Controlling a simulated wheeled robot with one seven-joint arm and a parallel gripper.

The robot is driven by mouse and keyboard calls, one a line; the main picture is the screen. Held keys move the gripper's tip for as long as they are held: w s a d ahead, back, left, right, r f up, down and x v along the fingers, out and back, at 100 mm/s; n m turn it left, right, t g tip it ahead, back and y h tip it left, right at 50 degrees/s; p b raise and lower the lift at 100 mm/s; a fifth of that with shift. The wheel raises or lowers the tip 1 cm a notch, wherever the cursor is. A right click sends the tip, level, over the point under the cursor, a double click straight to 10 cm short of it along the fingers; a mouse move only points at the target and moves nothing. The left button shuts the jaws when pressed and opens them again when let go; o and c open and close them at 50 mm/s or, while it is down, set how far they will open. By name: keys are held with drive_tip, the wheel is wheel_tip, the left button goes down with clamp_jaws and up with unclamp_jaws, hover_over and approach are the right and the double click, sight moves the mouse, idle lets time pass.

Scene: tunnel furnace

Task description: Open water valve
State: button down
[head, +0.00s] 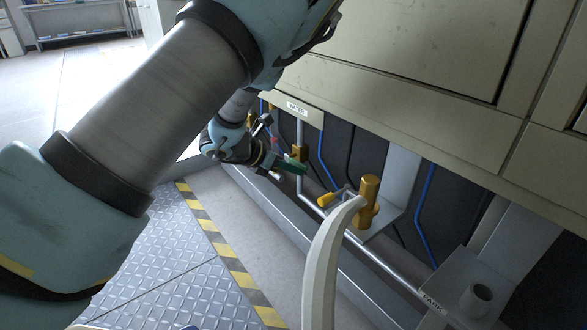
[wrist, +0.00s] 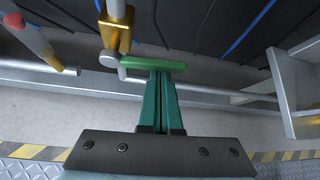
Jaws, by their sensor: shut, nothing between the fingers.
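The water valve has a brass body (wrist: 115,33) on a vertical pipe and a green lever handle (wrist: 150,63). The handle lies sideways, across the pipe's line, pointing right in the wrist view. In the head view the brass body (head: 299,152) sits below the "WATER" label (head: 297,108). My gripper (wrist: 161,76) has its teal fingers shut together with nothing between them. Its tips are at the near side of the handle's middle, touching it or very close; I cannot tell which. In the head view my gripper (head: 294,166) is partly lost against the handle.
A red-tipped handle (wrist: 33,38) stands left of the valve. A gold cylinder with a yellow lever (head: 368,203) and a pale curved piece (head: 325,265) are to the right. A horizontal pipe (head: 393,270) runs low along the dark panel. Open floor (head: 165,255) lies left.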

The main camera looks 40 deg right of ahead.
drive_tip(key=shift+r, duration=0.2)
drive_tip(key=r+n+g+p, duration=0.1)
drive_tip(key=p, duration=0.1)
drive_tip(key=r+g+p, duration=0.1)
drive_tip(key=p, duration=0.1)
drive_tip(key=shift+w+n+g, duration=0.3)
drive_tip(key=shift+w+n, duration=0.05)
drive_tip(key=shift+n, duration=0.05)
drive_tip(key=shift+w+d+r+n+g+h+p, duration=0.1)
drive_tip(key=shift+w+r+n+g+h+p, duration=0.25)
drive_tip(key=shift+w+r+n+g+p, duration=0.45)
drive_tip(key=shift+w+r+n+g+h+p, duration=0.15)
drive_tip(key=shift+w+n+g+h, duration=0.15)
drive_tip(key=shift+w+n+g, duration=0.6)
drive_tip(key=shift+w+d+r+n+g+h+p, duration=0.1)
drive_tip(key=shift+w+r+n+g+h+p, duration=0.35)
drive_tip(key=shift+n+g, duration=0.8)
drive_tip(key=shift+w+r, duration=0.1)
drive_tip(key=shift+w, duration=0.1)
drive_tip(key=shift+s, duration=0.1)
